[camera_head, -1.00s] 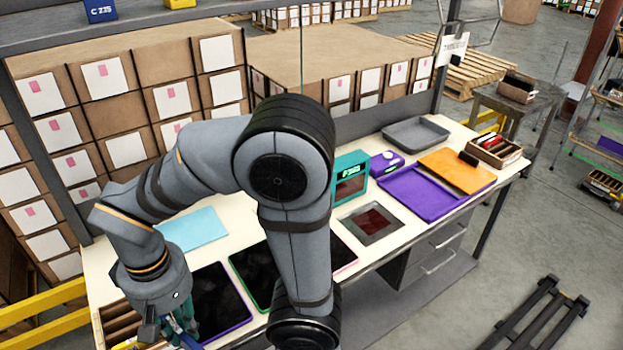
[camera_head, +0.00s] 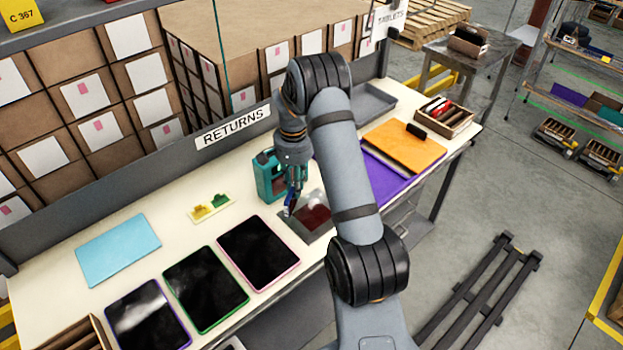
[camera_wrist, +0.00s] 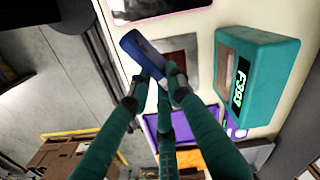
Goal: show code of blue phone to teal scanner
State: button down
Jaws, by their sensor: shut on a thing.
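My gripper (camera_head: 291,197) is shut on the blue phone (camera_head: 288,211), which is small and partly hidden by the fingers in the head view. In the wrist view my gripper (camera_wrist: 160,82) has its fingertips on the lower end of the blue phone (camera_wrist: 144,52), which is tilted. The teal scanner (camera_head: 265,181) stands upright on the table just left of the gripper; in the wrist view the teal scanner (camera_wrist: 255,75) is to the right, apart from the phone. A grey-framed dark red window (camera_head: 311,220) lies in the tabletop below the phone. I see no code on the phone.
Three dark tablets, purple (camera_head: 148,315), green (camera_head: 206,288) and pink-edged (camera_head: 258,252), lie at the front left. A light blue sheet (camera_head: 118,248) and a small yellow-green item (camera_head: 210,207) lie behind. An orange board (camera_head: 405,146) and purple tray (camera_head: 378,183) lie right.

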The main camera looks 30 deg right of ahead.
jog(key=d+f+m+b, duration=0.1)
jog(key=d+f+b, duration=0.2)
jog(key=f, duration=0.7)
jog(key=shift+w+d+f+m, duration=0.35)
jog(key=shift+w+d+m, duration=0.05)
jog(key=shift+d, duration=0.8)
jog(key=shift+r, duration=0.1)
notch_tip(320, 180, up, 6)
jog(key=p, duration=0.3)
jog(key=shift+a, duration=0.1)
